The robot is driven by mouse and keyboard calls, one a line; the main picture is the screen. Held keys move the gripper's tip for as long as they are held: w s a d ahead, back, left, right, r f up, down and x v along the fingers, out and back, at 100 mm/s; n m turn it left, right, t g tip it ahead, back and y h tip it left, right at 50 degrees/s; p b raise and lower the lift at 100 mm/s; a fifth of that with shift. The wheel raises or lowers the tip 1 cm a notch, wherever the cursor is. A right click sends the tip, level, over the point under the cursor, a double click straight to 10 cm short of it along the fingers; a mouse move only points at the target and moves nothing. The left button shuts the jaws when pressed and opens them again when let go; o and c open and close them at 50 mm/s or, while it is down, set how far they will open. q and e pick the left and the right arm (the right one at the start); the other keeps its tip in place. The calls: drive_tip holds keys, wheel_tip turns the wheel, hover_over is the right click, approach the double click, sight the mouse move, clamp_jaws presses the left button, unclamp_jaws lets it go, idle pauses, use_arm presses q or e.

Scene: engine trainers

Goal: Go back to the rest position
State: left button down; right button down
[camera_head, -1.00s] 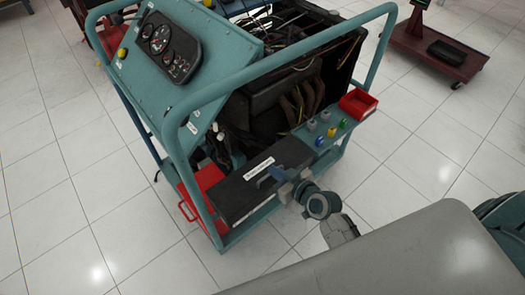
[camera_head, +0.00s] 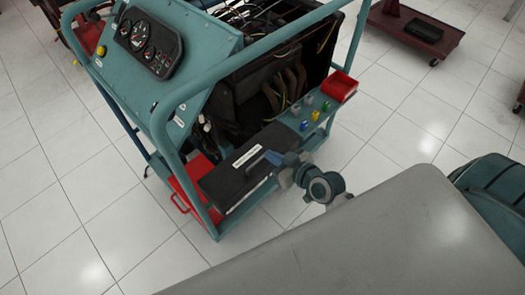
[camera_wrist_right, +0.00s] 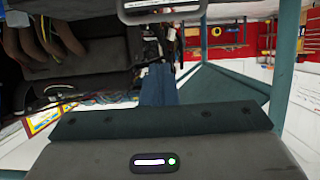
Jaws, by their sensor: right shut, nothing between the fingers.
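My right gripper (camera_head: 274,158) shows in the head view in front of the trainer's shelf, with its blue fingers over or beside the right end of the black box. In the right wrist view the blue fingers (camera_wrist_right: 157,85) are together, with nothing between them. My left gripper is in neither view.
The teal-framed engine trainer (camera_head: 167,130) stands close to the right gripper. Its shelf carries a black box (camera_head: 218,185) with a white label, several coloured caps and a red bin (camera_head: 341,86). A dark red trolley (camera_head: 420,40) stands at the far right. Open tiled floor lies to the left.

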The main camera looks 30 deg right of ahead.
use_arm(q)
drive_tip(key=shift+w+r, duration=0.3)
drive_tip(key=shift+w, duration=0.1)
use_arm(e)
drive_tip(key=shift+v, duration=2)
drive_tip(key=shift+s+f, duration=0.1)
drive_tip(key=shift+f, duration=0.05)
